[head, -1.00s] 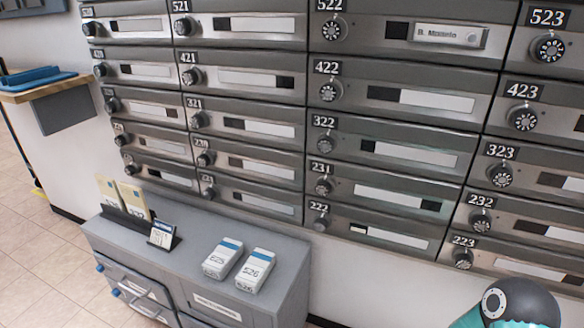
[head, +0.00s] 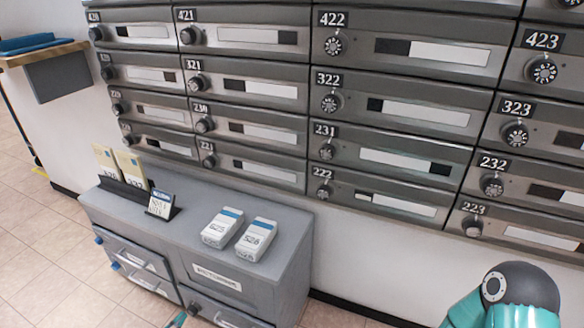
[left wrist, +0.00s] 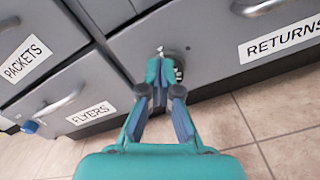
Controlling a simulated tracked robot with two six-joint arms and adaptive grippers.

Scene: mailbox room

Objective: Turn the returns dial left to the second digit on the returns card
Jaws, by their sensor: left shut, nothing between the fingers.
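The returns dial (left wrist: 180,66) shows in the left wrist view as a dark round knob with pale marks, on the grey cabinet front left of the RETURNS label (left wrist: 283,42). My left gripper (left wrist: 160,70) is shut and empty, its fingertips in front of the dial and hiding much of it. I cannot tell whether they touch it, nor read its setting. In the head view only a teal bit of my left gripper (head: 178,320) shows at the bottom edge. A small card with a blue top (head: 161,204) stands on the cabinet; its writing is too small to read surely.
The grey cabinet (head: 290,222) carries two white boxes (head: 222,228) (head: 256,240) and a dark holder with cream cards (head: 118,168). Drawers labelled PACKETS (left wrist: 27,60) and FLYERS (left wrist: 93,108) have protruding handles. Mailboxes with dials fill the wall behind. Tiled floor (head: 50,260) is clear at left.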

